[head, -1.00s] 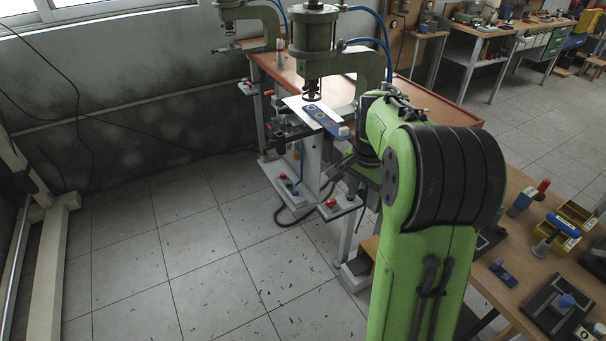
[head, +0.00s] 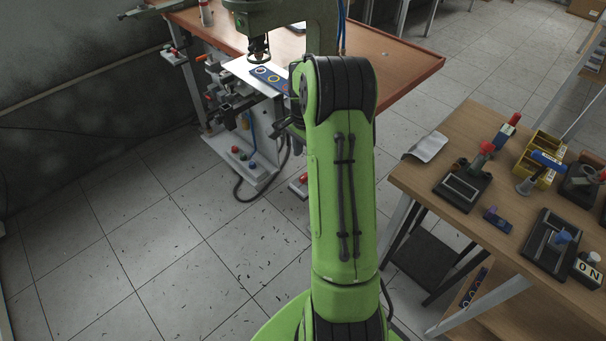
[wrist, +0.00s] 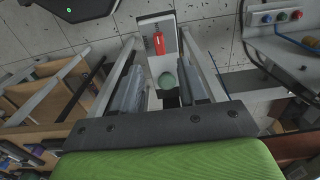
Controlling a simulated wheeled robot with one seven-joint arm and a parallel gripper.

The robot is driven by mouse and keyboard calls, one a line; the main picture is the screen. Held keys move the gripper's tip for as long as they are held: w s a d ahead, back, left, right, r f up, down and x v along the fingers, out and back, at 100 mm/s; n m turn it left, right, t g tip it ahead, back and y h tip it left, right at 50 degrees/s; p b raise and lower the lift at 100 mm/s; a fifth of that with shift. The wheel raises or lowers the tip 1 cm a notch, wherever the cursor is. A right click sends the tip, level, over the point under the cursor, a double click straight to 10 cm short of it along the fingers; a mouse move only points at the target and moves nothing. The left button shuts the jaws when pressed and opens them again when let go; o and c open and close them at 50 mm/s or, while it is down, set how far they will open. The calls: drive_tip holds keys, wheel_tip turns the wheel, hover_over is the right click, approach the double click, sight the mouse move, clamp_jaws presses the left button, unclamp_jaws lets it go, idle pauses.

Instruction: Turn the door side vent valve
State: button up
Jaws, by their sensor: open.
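A red handle (wrist: 158,43) sits on a pale box (wrist: 148,24) ahead of my gripper in the wrist view. It looks like the vent valve, but I cannot tell whether it is the door side one. In the head view a small red part (head: 303,178) shows beside my arm, low by the press table. My gripper (wrist: 160,65) is open and empty, its two fingers either side of the line to the red handle and apart from it. A green round part (wrist: 168,80) shows between the fingers. In the head view my arm mostly hides the gripper.
The press table (head: 410,62) stands ahead with a press (head: 275,14) on it. A button panel (head: 245,165) stands low at its left and shows in the wrist view (wrist: 285,30). A wooden bench (head: 440,150) with tools is at right. The floor at left is clear.

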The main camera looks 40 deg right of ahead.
sight(305, 175)
wheel_tip(305, 175, down, 9)
drive_tip(key=shift+r+b, duration=0.2)
drive_tip(key=shift+b, duration=0.75)
clamp_jaws()
